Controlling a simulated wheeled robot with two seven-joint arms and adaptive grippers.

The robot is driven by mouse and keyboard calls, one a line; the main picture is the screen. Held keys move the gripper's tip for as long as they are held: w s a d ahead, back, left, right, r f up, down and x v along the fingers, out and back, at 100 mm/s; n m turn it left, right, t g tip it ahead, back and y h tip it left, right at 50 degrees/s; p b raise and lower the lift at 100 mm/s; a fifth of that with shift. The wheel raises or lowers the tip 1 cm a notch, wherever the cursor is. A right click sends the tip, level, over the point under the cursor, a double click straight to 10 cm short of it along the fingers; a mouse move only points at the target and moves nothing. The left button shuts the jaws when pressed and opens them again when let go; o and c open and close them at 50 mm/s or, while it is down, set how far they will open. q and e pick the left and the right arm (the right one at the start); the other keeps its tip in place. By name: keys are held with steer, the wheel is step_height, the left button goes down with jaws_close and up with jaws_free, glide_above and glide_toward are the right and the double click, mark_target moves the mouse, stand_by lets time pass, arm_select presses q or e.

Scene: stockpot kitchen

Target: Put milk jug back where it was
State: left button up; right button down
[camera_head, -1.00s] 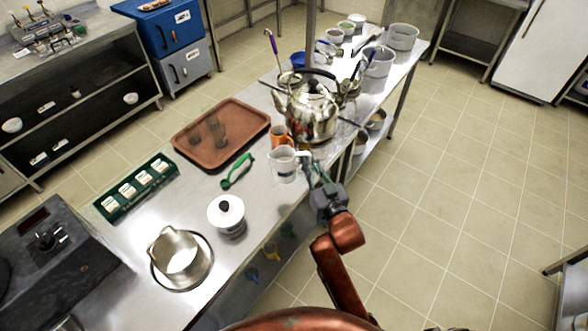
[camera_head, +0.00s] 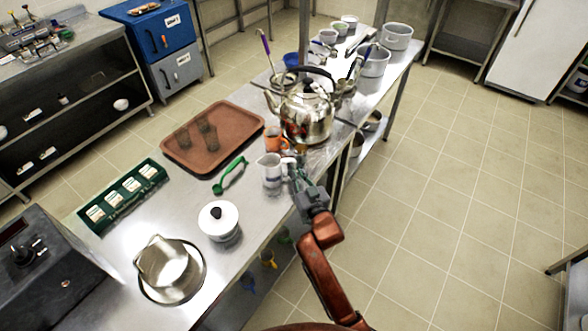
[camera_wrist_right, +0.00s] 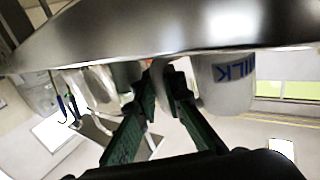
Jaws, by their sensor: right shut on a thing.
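The white milk jug (camera_head: 271,171) is upright at the right edge of the steel table, in front of the orange mug. My right gripper (camera_head: 296,168) is on the jug's right side, shut on its handle. In the right wrist view the jug (camera_wrist_right: 226,82) shows its blue MILK label, upside down, beside my right fingertips (camera_wrist_right: 160,72). Its base looks at or very near the table top; I cannot tell whether it touches. My left gripper is not in view.
The orange mug (camera_head: 275,139) and large kettle (camera_head: 306,115) stand just behind the jug. A green-handled tool (camera_head: 230,174) lies left of it, near the brown tray (camera_head: 181,160). A white lidded pot (camera_head: 218,221) stands nearer me. Bare steel lies between jug and pot.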

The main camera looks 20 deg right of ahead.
steer(key=shift+r, duration=0.2)
steer(key=shift+f, duration=0.15)
steer(key=c, duration=2.4)
jaws_free()
steer(key=shift+f, duration=0.1)
steer(key=o, duration=0.4)
steer(key=shift+s, duration=0.2)
steer(key=s, duration=0.4)
steer(key=s+p, duration=0.1)
steer(key=s, duration=0.2)
steer(key=s+d+p, duration=0.1)
steer(key=s, duration=0.3)
steer(key=shift+s, duration=0.35)
